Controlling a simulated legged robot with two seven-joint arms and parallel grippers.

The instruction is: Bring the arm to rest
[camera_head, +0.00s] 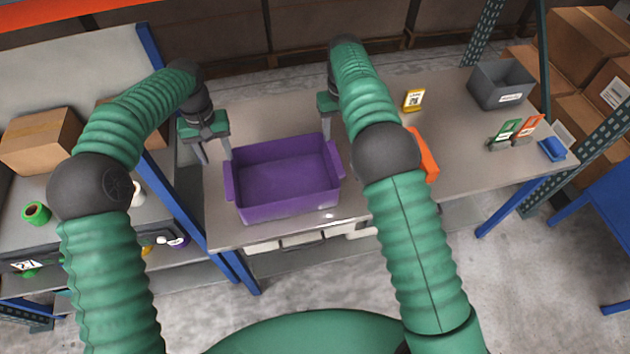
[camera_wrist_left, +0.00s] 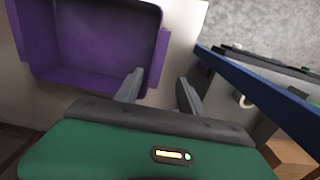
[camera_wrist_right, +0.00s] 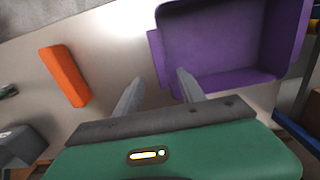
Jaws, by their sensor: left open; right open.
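My left gripper (camera_head: 214,155) is open and empty, just off the left end of the purple bin on the table. In the left wrist view its two fingers (camera_wrist_left: 158,90) are spread, with one finger in front of the bin's edge. My right gripper (camera_wrist_right: 157,90) is open and empty beside the other end of the bin; in the head view it is partly hidden behind my right arm. The purple bin (camera_head: 285,210) is upright and its visible inside is empty. It also shows in the left wrist view (camera_wrist_left: 90,78) and the right wrist view (camera_wrist_right: 240,85).
An orange object (camera_head: 427,157) lies right of the bin, partly behind my right arm. A yellow sign (camera_head: 413,100), grey bin (camera_head: 502,86), green and orange cards, and a blue item (camera_head: 552,148) stand further right. A shelf with cardboard boxes (camera_head: 40,140) is at left.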

